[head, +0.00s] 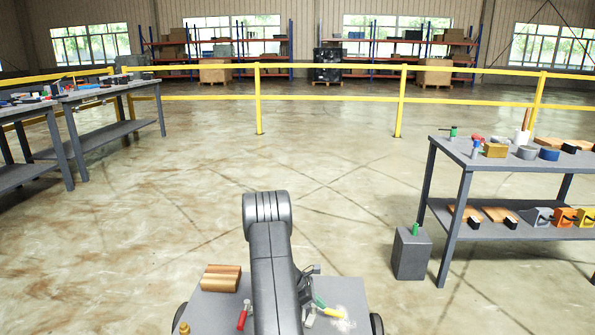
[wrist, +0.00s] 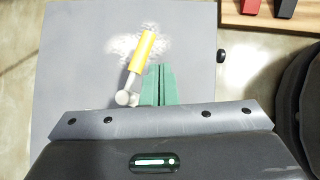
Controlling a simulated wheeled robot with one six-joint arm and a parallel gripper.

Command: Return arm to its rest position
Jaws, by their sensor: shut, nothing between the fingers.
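My arm (head: 268,262) rises in the middle foreground of the head view and bends over at its top. My gripper (wrist: 158,84) shows in the wrist view as two green fingers, closed together with nothing between them. They point over a grey top with a white patch. A yellow-handled tool (wrist: 145,48) with a pale rounded end lies just left of the fingertips; I cannot tell whether they touch it. In the head view the tool (head: 333,312) shows beside the arm, where the gripper is mostly hidden.
More benches (head: 100,92) stand left. The middle floor is clear up to a yellow railing (head: 330,98).

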